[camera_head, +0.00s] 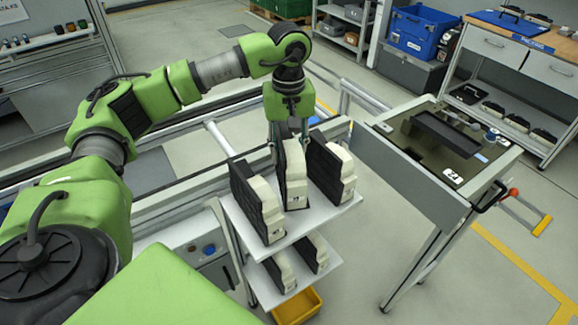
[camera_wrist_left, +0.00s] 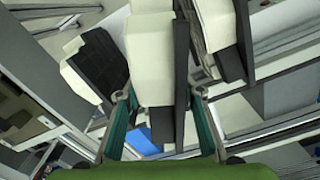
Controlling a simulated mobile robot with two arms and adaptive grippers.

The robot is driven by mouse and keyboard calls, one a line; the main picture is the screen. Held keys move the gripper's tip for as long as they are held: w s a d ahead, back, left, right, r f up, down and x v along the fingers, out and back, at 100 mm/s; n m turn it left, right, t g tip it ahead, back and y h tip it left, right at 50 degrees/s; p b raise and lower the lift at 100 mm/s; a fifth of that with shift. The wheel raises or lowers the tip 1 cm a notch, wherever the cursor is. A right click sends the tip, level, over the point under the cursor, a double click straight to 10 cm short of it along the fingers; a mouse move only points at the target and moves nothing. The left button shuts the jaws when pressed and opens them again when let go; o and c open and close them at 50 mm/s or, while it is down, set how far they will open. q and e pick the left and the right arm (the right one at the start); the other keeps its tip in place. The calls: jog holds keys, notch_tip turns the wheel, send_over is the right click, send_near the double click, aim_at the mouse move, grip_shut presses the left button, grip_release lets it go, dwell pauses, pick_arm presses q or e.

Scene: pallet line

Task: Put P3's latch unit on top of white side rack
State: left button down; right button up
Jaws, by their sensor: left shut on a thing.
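The white side rack (camera_head: 303,226) stands in the middle of the head view, with a white top shelf and a lower shelf. Three black-and-cream latch units are at its top: a left one (camera_head: 262,205), a middle one (camera_head: 296,180) and a right one (camera_head: 336,170). My left gripper (camera_head: 287,146) is shut on the upper end of the middle latch unit, which is upright. In the left wrist view this unit (camera_wrist_left: 152,60) sits between the fingers (camera_wrist_left: 160,112). I cannot tell whether its base touches the shelf. My right gripper is out of view.
More latch units (camera_head: 312,252) stand on the lower shelf, above a yellow bin (camera_head: 298,306). A metal table (camera_head: 400,172) with a dark tray (camera_head: 446,132) stands to the right. Conveyor rails run behind the rack. The neighbouring units stand close to the held one.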

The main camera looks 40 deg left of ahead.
pick_arm(q)
jog(key=shift+w+f, duration=0.1)
jog(key=shift+f, duration=1.35)
notch_tip(320, 180, down, 3)
jog(key=shift+f+p, duration=0.1)
jog(key=shift+p, duration=0.6)
jog(key=shift+f, duration=0.15)
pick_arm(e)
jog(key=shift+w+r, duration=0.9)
pick_arm(q)
jog(key=shift+f, duration=0.1)
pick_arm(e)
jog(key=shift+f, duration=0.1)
pick_arm(q)
jog(key=c, duration=1.8)
grip_release()
jog(key=shift+d+f, duration=0.1)
jog(key=o, duration=0.4)
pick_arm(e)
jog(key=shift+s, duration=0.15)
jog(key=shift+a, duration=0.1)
